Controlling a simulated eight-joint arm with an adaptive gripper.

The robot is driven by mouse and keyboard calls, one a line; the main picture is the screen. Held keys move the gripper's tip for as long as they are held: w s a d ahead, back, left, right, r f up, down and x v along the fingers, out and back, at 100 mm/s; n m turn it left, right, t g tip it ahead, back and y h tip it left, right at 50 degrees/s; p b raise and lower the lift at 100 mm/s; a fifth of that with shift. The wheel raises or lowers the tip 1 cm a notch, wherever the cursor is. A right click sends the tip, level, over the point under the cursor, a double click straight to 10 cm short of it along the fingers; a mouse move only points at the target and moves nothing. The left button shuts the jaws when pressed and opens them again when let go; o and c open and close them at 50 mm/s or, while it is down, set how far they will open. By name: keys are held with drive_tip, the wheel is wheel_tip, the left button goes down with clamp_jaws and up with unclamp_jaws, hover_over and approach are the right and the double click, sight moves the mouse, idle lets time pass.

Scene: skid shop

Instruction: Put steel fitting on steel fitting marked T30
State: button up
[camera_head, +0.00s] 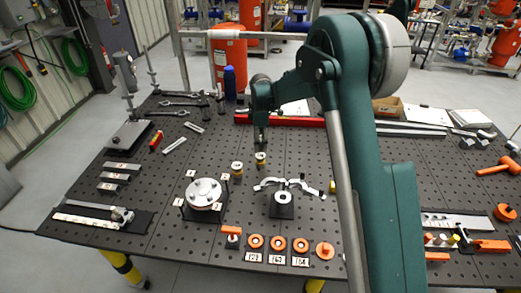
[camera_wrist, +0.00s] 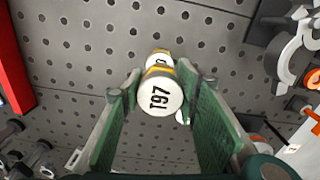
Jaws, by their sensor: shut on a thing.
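My gripper (camera_head: 261,148) points down over the middle of the table. Its green fingers (camera_wrist: 160,105) are shut on a steel fitting marked T97 (camera_wrist: 159,98), with a white labelled top and a yellow band. In the head view this fitting (camera_head: 261,160) shows at the fingertips; I cannot tell whether it touches the table. A second fitting (camera_head: 237,170) with a yellow band stands upright on the table, just left of it. In the wrist view this second fitting (camera_wrist: 160,58) is partly hidden behind the T97 one; only a "0" of its label shows.
A round flange (camera_head: 204,192) on a stand is in front, and a silver clamp (camera_head: 285,184) on a black base is front right. A red rail (camera_head: 280,121) lies behind. Orange rings (camera_head: 278,243) line the front edge. Bare perforated table (camera_head: 200,150) lies to the left.

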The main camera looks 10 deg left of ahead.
drive_tip(key=shift+f, duration=1.8)
drive_tip(key=shift+f, duration=0.15)
drive_tip(key=o, duration=0.9)
drive_tip(key=shift+o, duration=0.2)
drive_tip(key=shift+r, duration=0.2)
wheel_tip(320, 180, up, 12)
